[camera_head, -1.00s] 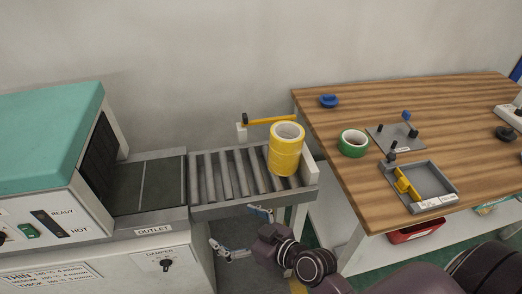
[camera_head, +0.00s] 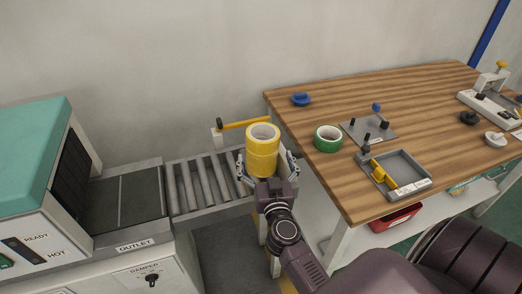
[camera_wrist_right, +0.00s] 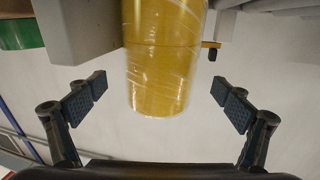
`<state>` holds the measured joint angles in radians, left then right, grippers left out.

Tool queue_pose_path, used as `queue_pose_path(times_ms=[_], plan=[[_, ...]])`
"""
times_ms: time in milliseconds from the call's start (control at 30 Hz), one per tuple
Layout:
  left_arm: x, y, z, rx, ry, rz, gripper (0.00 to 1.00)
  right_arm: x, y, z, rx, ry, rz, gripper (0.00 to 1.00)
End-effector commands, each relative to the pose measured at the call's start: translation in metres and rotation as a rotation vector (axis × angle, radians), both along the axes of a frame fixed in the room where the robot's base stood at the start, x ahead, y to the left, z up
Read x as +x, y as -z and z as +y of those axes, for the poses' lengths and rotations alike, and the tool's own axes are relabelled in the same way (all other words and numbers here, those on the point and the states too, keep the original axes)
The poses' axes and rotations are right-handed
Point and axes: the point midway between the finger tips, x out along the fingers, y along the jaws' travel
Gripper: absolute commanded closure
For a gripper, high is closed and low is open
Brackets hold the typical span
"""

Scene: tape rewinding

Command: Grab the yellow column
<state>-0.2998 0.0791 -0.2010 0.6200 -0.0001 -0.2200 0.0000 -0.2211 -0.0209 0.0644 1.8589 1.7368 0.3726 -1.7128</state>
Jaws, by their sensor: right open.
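The yellow column (camera_head: 262,152), a stack of yellow tape rolls, stands upright at the right end of the roller conveyor. My right gripper (camera_head: 266,170) is at it, with one finger on each side of the column in the head view. In the right wrist view, the column (camera_wrist_right: 163,60) reaches down between the two open fingers (camera_wrist_right: 160,98), with a clear gap on both sides. The wrist view shows neither finger touching it. The column's lower front is hidden behind the gripper in the head view. My left gripper is not in view.
The roller conveyor (camera_head: 200,184) runs from the teal-topped machine (camera_head: 30,150). A yellow bar (camera_head: 245,124) is behind the column. The wooden table (camera_head: 330,105) to the right holds a green tape roll (camera_head: 328,138), a blue piece (camera_head: 301,99) and a grey tray (camera_head: 405,172).

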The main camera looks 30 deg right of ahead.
Motion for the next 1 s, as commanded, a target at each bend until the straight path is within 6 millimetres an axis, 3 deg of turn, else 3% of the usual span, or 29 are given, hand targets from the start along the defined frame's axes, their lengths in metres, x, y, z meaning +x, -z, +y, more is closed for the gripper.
queue_pose_path(times_ms=[400,700,1000], plan=[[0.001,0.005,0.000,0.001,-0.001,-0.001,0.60,0.045,-0.002,-0.020,0.001,-0.001,-0.002,0.05],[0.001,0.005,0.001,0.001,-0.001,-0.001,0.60,0.050,-0.002,-0.022,0.000,-0.003,0.000,0.05],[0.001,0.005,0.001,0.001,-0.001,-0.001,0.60,0.050,-0.002,-0.022,0.000,-0.003,-0.001,0.36]])
